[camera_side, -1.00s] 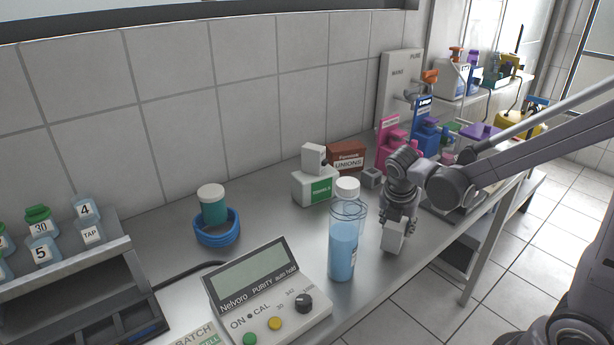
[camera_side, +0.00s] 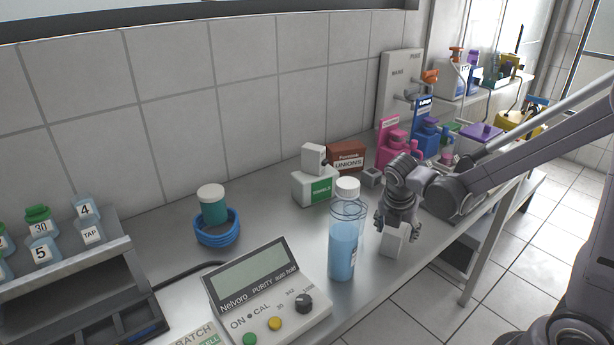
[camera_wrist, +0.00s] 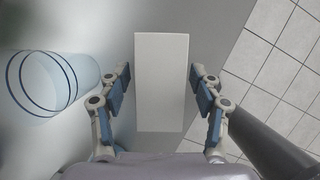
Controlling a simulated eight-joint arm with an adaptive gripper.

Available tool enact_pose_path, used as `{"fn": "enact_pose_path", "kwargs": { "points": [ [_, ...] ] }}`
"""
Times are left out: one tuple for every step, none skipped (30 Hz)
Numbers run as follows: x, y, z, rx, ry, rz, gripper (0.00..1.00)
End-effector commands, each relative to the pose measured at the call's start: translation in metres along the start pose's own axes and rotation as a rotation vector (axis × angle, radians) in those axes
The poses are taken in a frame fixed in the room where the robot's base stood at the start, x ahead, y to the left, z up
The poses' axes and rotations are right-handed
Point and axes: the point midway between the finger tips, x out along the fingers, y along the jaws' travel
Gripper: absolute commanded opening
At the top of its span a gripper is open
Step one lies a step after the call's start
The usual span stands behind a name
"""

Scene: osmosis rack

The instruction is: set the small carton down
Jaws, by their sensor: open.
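The small carton (camera_side: 394,241) is a plain white box near the front edge of the steel bench, right of the tall blue bottle. In the wrist view the carton (camera_wrist: 161,82) lies between the two fingers, with a visible gap on each side. My gripper (camera_side: 398,226) is open just above and around the carton in the side view. My gripper's blue pads (camera_wrist: 160,92) flank it in the wrist view. The carton looks upright on the bench; its underside is hidden.
A blue liquid bottle (camera_side: 342,250) stands close left of the carton. A Nelvoro meter (camera_side: 268,292) is at the front. Behind are a green-labelled white box (camera_side: 314,187) and a brown Unions box (camera_side: 346,157). The bench edge and floor (camera_wrist: 275,60) lie close to the right.

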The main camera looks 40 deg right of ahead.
Motion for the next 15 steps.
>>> {"fn": "enact_pose_path", "kwargs": {
  "points": [
    [-0.001,0.000,0.000,0.000,0.000,0.000,0.64],
    [-0.002,0.000,0.001,0.000,0.000,0.000,0.64],
    [-0.004,0.000,0.002,0.000,0.000,0.000,0.64],
    [-0.006,0.000,0.001,-0.001,0.000,0.000,0.64],
    [-0.008,0.000,0.001,-0.001,0.000,0.001,0.64],
    [-0.013,0.000,0.001,-0.002,0.000,0.001,0.64],
    [-0.016,0.000,0.001,-0.002,0.000,0.000,0.64],
    [-0.020,0.000,0.001,-0.002,0.000,0.000,0.64],
    [-0.026,0.000,0.001,-0.001,0.000,0.000,0.64],
    [-0.030,0.000,0.001,-0.001,0.000,0.000,0.64],
    [-0.035,-0.001,0.001,-0.002,0.000,0.000,0.64],
    [-0.041,0.000,0.001,-0.003,0.000,0.000,0.64],
    [-0.045,0.000,0.001,-0.003,0.000,0.000,0.64],
    [-0.050,0.000,0.001,-0.002,0.000,0.000,0.64],
    [-0.056,0.000,0.001,-0.001,0.000,0.000,0.64]
  ]
}}
